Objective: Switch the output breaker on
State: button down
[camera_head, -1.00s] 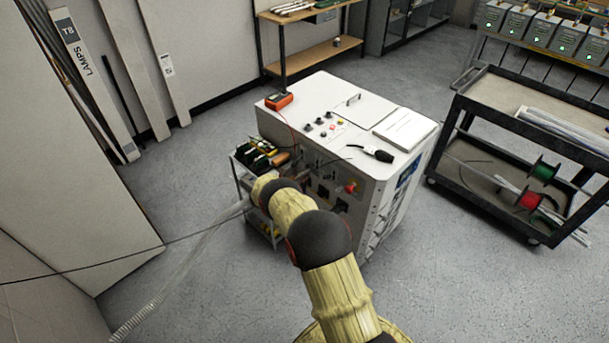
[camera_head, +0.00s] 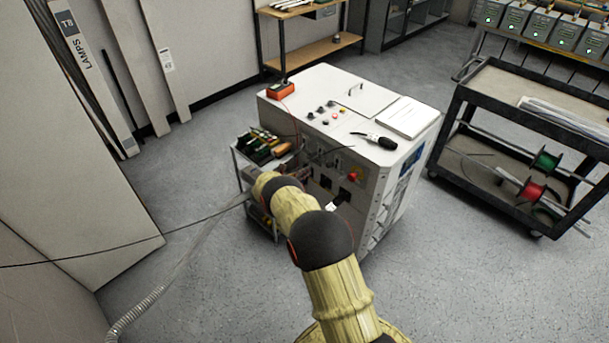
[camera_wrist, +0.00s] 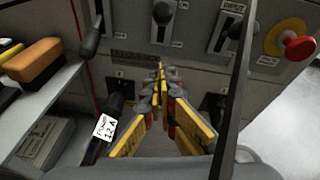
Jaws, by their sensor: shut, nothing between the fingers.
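The white transformer cabinet (camera_head: 385,205) has its control panel facing my arm. In the wrist view, my gripper (camera_wrist: 160,72) is shut and empty, its yellow fingers pointing at the panel. A breaker (camera_wrist: 162,22) sits just above the fingertips; its label is hidden or unreadable, so I cannot confirm it is the output breaker. Contact with it cannot be told. To its right is a breaker marked INPUT (camera_wrist: 229,28). The lever positions are too unclear to name. In the head view my arm hides the gripper.
A red knob on a yellow plate (camera_wrist: 297,46) is at right. A black cable (camera_wrist: 236,95) crosses close to my fingers. A black plug with a white tag (camera_wrist: 105,127) is at left, beside a small shelf cart with an orange-handled tool (camera_wrist: 34,62).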

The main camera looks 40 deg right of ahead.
jog(key=p+v, duration=0.2)
jog(key=v, duration=0.8)
jog(key=shift+f+p, duration=0.25)
jog(key=shift+p, duration=0.15)
jog(key=shift+a, duration=0.15)
